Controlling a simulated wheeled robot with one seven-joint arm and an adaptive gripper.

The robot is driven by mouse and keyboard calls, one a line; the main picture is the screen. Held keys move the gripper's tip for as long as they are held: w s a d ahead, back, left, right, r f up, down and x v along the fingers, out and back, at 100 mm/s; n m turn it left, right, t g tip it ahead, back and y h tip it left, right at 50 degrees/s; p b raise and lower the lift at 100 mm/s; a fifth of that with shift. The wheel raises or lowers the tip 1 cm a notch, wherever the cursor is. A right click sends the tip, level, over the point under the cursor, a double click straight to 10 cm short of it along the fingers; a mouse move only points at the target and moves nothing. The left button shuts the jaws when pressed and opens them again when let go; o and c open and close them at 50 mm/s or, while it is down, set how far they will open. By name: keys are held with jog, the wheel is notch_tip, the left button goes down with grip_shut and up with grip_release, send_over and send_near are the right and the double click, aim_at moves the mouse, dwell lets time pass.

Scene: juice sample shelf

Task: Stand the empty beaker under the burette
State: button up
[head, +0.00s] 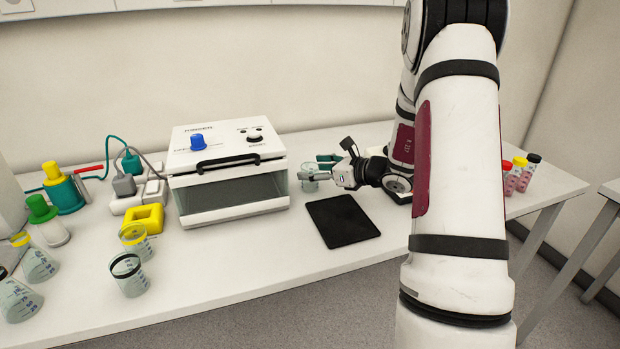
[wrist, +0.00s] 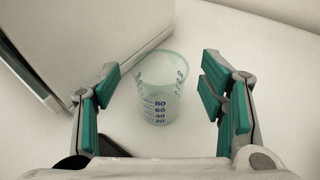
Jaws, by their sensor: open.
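A clear, empty-looking beaker (head: 309,182) with blue graduations stands upright on the white bench, right of the white glass-fronted box. In the wrist view the beaker (wrist: 160,100) stands between and slightly beyond my two green-padded fingers, with space on both sides. My gripper (head: 318,167) is open and reaches toward the beaker from the right, low over the bench; it also shows in the wrist view (wrist: 163,85). I cannot make out the burette; my arm covers part of the bench's right side.
The white box (head: 228,170) stands close to the beaker's left. A black pad (head: 342,222) lies in front of my gripper. Beakers with yellow (head: 137,243) and black (head: 130,277) rims stand at the left. Colour-capped bottles (head: 514,180) stand at the right. The front middle is clear.

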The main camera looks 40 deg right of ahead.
jog(key=shift+x, duration=1.05)
jog(key=c, duration=1.3)
